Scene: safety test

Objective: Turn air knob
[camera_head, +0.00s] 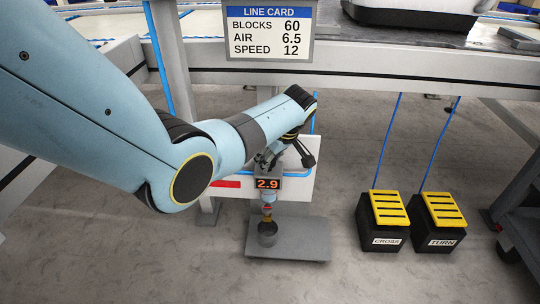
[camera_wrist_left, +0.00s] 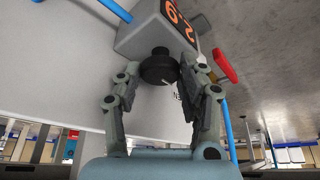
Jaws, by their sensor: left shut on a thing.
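The air knob (camera_wrist_left: 158,67) is a round black knob with a pale line on its rim, on a grey housing in the left wrist view. My left gripper (camera_wrist_left: 160,76) has a finger on each side of it and is shut on it. In the head view my left gripper (camera_head: 284,152) is just above the display (camera_head: 267,184), which reads 2.9 in orange; the knob is not clearly visible there. The display also shows upside down in the left wrist view (camera_wrist_left: 178,20). My right gripper is in neither view.
A line card (camera_head: 268,32) reads BLOCKS 60, AIR 6.5, SPEED 12. A red lever (camera_wrist_left: 226,66) is close beside the right finger. Black pedals with yellow tops, marked CROSS (camera_head: 385,241) and TURN (camera_head: 441,243), stand on the floor at right. A grey plate (camera_head: 300,240) lies below the display.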

